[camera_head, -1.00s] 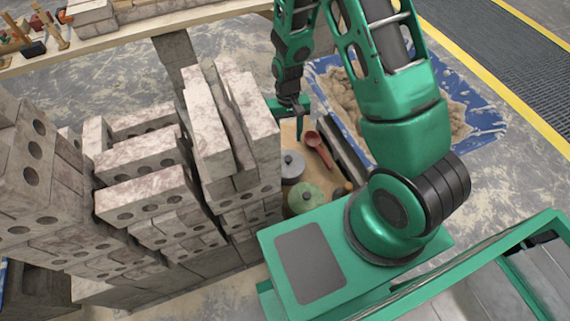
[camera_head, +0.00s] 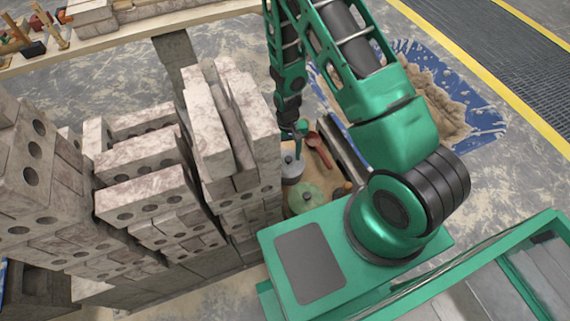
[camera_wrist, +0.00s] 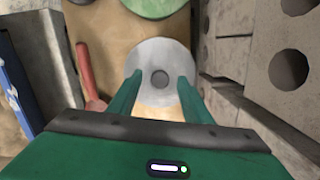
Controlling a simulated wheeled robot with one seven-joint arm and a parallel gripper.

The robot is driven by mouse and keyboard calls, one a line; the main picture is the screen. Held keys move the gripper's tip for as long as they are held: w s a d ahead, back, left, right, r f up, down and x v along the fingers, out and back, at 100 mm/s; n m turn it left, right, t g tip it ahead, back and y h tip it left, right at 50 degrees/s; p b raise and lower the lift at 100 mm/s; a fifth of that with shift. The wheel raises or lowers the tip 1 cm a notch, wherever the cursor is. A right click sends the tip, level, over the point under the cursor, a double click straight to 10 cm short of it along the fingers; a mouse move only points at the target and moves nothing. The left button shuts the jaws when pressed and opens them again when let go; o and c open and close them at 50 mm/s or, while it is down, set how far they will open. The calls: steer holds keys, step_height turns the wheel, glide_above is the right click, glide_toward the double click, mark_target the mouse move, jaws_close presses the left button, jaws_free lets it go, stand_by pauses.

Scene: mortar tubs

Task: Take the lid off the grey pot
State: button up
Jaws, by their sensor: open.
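The grey pot (camera_head: 291,176) stands on a wooden surface beside the brick stack, partly hidden by my gripper in the head view. Its round grey lid (camera_wrist: 147,60) with a darker knob (camera_wrist: 160,78) shows from above in the wrist view. My gripper (camera_wrist: 156,82) is open, with its two green fingers reaching over the near part of the lid, one on each side of the knob. The gripper also shows just above the pot in the head view (camera_head: 299,152). I cannot tell how high the fingertips are above the lid.
A pot with a green lid (camera_head: 307,196) stands close to the grey pot. A red ladle-like utensil (camera_head: 320,150) lies on the other side. Stacked bricks with holes (camera_head: 235,130) rise close by on the left. A blue tarp with sand (camera_head: 440,100) lies beyond.

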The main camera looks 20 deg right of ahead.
steer(key=shift+f, duration=0.15)
jaws_close()
